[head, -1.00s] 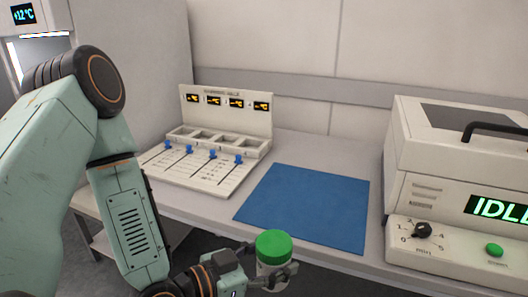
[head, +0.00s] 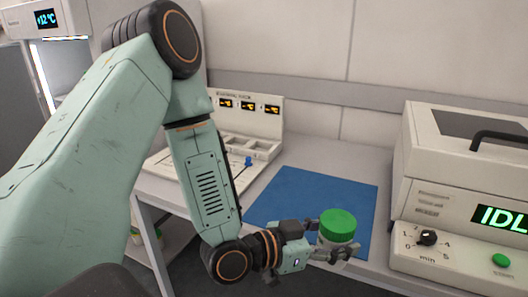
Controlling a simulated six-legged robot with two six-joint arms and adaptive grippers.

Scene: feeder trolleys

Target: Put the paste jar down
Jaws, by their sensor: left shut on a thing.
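The paste jar (head: 338,228) has a green lid and a pale body, and is upright. My left gripper (head: 336,247) is shut on the jar's body from the left, with the lid clear above its fingers. In the head view the jar appears over the front right part of the blue mat (head: 290,190); I cannot tell how high above it the jar is. The gripper hides part of the mat's front edge. My right gripper is not in view.
A warming unit (head: 250,115) with slots and sliders stands at the back left, partly behind my left arm. A white machine (head: 440,190) with a lit display, knob and green button stands to the right. The mat is otherwise bare.

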